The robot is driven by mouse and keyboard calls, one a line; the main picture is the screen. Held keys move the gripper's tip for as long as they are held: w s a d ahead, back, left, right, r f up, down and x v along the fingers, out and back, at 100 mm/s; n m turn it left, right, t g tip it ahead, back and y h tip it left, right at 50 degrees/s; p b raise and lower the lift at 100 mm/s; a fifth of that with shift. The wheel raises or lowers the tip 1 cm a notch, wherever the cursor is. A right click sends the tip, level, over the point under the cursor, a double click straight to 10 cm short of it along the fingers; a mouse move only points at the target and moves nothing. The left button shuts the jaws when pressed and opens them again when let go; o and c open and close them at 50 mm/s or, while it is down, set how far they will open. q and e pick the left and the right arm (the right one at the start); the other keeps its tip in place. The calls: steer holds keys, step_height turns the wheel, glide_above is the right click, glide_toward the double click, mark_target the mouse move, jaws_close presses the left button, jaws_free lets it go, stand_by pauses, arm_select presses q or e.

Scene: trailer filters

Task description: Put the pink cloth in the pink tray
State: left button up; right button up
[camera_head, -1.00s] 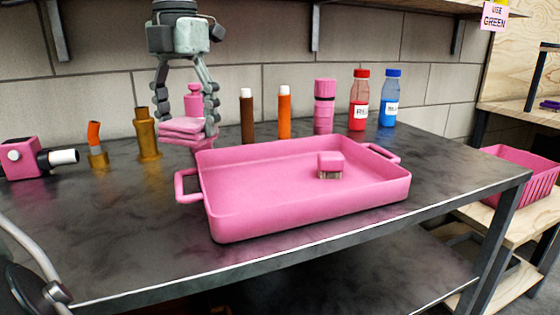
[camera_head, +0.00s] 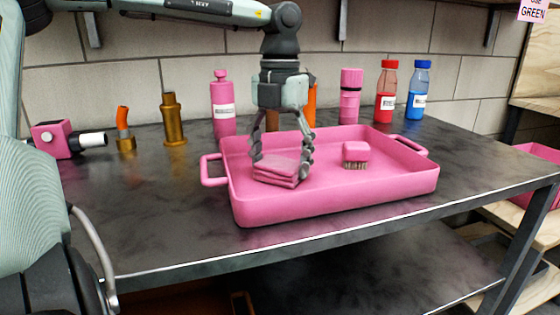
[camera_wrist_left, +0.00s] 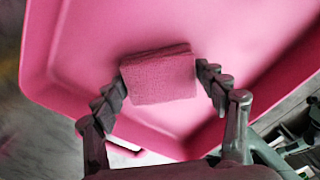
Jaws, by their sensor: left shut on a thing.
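The pink cloth (camera_head: 277,170), a folded stack, is between the fingers of my left gripper (camera_head: 281,168), inside the left part of the pink tray (camera_head: 340,204). My left gripper points down and is shut on the cloth. In the left wrist view, the cloth (camera_wrist_left: 160,75) sits between the two fingertips, with the pink tray (camera_wrist_left: 90,40) behind it. I cannot tell whether the cloth touches the tray floor. My right gripper is not in view.
A pink brush (camera_head: 355,153) lies in the tray, right of the cloth. Behind the tray stand a pink bottle (camera_head: 222,105), a pink cylinder (camera_head: 350,97), a red bottle (camera_head: 386,95) and a blue bottle (camera_head: 418,92). Brass fittings (camera_head: 173,120) stand left. The front-left tabletop is clear.

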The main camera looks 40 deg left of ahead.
mark_target(280, 162)
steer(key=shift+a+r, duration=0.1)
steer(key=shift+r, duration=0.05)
arm_select(q)
steer(key=o, duration=1)
steer(key=shift+o, duration=0.2)
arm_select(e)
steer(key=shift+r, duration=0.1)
arm_select(q)
steer(key=shift+r, duration=0.4)
step_height(280, 162, up, 11)
steer(key=p, duration=0.1)
steer(key=shift+r+p, duration=0.15)
steer(key=shift+p, duration=0.2)
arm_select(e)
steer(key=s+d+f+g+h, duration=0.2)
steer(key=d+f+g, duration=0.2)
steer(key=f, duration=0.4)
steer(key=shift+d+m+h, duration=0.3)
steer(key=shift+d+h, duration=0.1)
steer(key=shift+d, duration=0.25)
